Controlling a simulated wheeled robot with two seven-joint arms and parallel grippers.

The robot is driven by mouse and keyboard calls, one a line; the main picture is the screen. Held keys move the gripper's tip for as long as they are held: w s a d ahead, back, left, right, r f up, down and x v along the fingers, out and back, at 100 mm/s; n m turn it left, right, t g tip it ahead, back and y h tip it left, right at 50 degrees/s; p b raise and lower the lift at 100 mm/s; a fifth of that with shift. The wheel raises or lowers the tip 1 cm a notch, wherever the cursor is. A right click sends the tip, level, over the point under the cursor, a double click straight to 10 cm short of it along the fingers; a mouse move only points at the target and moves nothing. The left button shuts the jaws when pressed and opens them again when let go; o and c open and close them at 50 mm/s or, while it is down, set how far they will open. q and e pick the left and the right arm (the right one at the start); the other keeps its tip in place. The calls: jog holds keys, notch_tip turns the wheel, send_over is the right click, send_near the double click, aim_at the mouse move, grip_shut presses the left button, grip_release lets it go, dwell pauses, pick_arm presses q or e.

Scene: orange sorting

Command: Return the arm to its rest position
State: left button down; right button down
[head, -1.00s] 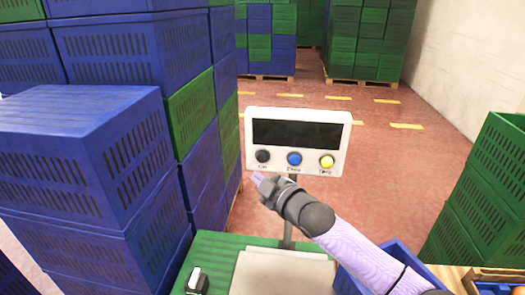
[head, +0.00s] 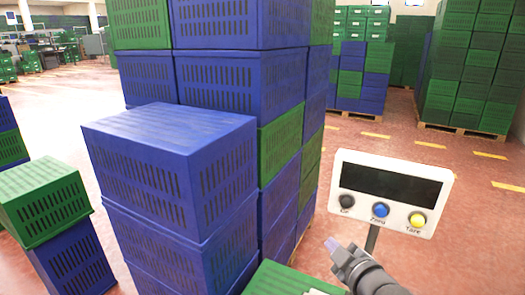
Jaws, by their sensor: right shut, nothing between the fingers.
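My right gripper (head: 335,246) is in the head view at the bottom, right of centre. It is shut and empty, with the grey wrist behind it running off the bottom edge. It appears just below and left of the white scale display (head: 436,180), apart from its buttons as far as I can tell. The display has a dark blank screen and a black, a blue and a yellow button. My left gripper is not in view.
Stacked blue crates (head: 165,150) stand close on the left of the gripper, with green crates (head: 281,145) among them. A green surface (head: 280,280) lies below. More green stacks (head: 470,75) stand on pallets at the back. Red floor (head: 365,150) is open between.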

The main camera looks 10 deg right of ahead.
jog(key=s+a+f+m+g, duration=0.4)
jog(key=s+a+f+g, duration=0.2)
jog(key=s+f, duration=0.55)
jog(key=s+a+m+g+h, duration=0.2)
jog(key=s+m+g, duration=0.4)
jog(key=s, duration=1.2)
jog(key=s+d+f+n+g, duration=0.1)
jog(key=s+f, duration=0.2)
jog(key=f, duration=0.7)
jog(key=s+d+f+n+g, duration=0.1)
jog(key=s+f+g, duration=0.1)
jog(key=f, duration=0.7)
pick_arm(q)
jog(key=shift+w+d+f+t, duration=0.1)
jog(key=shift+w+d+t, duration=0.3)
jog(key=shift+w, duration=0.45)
pick_arm(e)
jog(key=s+d+f, duration=0.2)
jog(key=s+f, duration=0.2)
jog(key=s, duration=0.3)
jog(key=s+d+f+h, duration=0.1)
jog(key=s+d+f, duration=0.1)
jog(key=s+f, duration=0.3)
jog(key=shift+s+d+g, duration=0.15)
jog(key=shift+s+g, duration=0.25)
jog(key=shift+s, duration=0.75)
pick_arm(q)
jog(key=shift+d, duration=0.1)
